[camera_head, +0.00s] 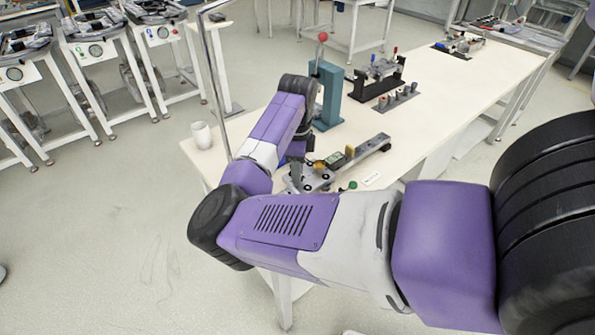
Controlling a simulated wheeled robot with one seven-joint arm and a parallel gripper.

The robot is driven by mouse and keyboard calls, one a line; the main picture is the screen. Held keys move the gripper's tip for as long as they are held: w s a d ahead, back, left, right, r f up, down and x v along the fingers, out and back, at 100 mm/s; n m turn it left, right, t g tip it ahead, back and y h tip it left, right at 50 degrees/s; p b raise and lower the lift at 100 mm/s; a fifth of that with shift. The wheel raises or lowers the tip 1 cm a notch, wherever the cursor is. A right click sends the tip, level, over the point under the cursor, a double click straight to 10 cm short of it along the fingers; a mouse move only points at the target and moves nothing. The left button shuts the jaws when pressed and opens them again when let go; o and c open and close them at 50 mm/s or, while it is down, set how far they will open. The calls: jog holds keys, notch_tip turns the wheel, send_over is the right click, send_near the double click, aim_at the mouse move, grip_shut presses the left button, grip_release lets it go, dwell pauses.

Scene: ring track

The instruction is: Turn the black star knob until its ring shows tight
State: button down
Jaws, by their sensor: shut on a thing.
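My arm crosses the head view from the right, bends at the left and reaches over the near part of the table. My gripper (295,172) points down at a grey metal fixture (318,181) on the near end of the table. It is small and mostly hidden behind my own arm links. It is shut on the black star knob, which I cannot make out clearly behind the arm. Small black round parts show on the fixture. The knob's ring and its reading cannot be made out.
A dark bar (367,151) with a yellow part runs right from the fixture. A green button (352,185) is close by. A teal post (328,92) with a red ball stands behind. A white mug (201,135) is at the left edge. The table's right middle (440,110) is clear.

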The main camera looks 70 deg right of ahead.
jog(key=m+b, duration=0.1)
jog(key=m, duration=0.4)
jog(key=shift+r+m, duration=0.15)
jog(key=shift+m, duration=0.15)
jog(key=m+b, duration=0.2)
jog(key=m, duration=0.3)
jog(key=shift+r, duration=0.1)
jog(key=shift+w, duration=0.1)
jog(key=c, duration=1)
grip_release()
